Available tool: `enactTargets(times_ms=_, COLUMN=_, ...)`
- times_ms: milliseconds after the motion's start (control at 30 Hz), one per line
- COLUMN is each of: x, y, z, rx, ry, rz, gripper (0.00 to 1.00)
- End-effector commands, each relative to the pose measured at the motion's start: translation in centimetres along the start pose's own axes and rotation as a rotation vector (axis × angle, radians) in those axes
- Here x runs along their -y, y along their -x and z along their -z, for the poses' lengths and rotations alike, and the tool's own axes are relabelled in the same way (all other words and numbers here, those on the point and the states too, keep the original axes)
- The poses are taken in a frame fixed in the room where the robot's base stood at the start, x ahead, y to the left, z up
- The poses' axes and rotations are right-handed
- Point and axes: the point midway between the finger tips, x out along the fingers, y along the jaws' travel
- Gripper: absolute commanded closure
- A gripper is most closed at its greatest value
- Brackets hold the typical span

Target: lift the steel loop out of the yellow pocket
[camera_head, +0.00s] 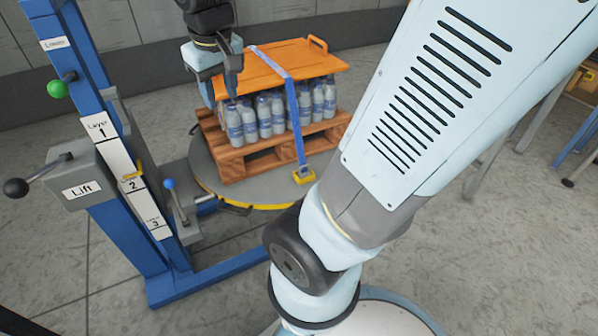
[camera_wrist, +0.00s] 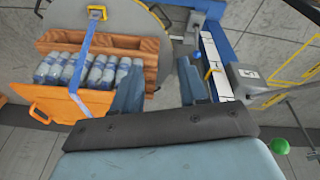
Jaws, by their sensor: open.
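A yellow pocket (camera_head: 304,176) sits at the low end of a blue strap (camera_head: 297,125), by the near side of the pallet. It also shows at the top left of the wrist view (camera_wrist: 96,12). The steel loop is too small to make out clearly; only a pale patch shows in the pocket. My gripper (camera_head: 220,95) is open and empty, at the left end of the bottle stack, well apart from the pocket. In the wrist view its two fingers (camera_wrist: 160,65) stand apart, with the pocket up and left of them.
An orange board (camera_head: 290,65) lies over several bottles (camera_head: 265,115) on a wooden pallet (camera_head: 240,160). The pallet stands on a round grey turntable (camera_head: 207,177). A blue post (camera_head: 125,215) with layer labels and levers stands at the left.

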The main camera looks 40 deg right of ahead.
Motion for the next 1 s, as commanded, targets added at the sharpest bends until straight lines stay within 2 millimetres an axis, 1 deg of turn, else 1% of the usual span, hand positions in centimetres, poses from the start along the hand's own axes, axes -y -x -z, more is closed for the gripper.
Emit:
enactTargets(times_ms=33, x=-0.2, y=-1.2, z=0.7, rx=0.035, ry=0.010, rz=-0.008, gripper=0.57)
enactTargets(times_ms=200, x=-1.2, y=-4.7, z=2.5, rx=0.136, ry=0.048, rz=-0.045, gripper=0.57)
enactTargets(times_ms=267, x=-1.5, y=-5.9, z=3.1, rx=0.170, ry=0.062, rz=-0.059, gripper=0.57)
enactTargets(times_ms=500, x=-2.7, y=-11.5, z=5.0, rx=0.312, ry=0.125, rz=-0.123, gripper=0.57)
enactTargets(times_ms=733, x=-3.8, y=-17.0, z=6.1, rx=0.445, ry=0.194, rz=-0.194, gripper=0.57)
enactTargets(times_ms=1000, x=-5.3, y=-23.6, z=6.5, rx=0.601, ry=0.290, rz=-0.290, gripper=0.57)
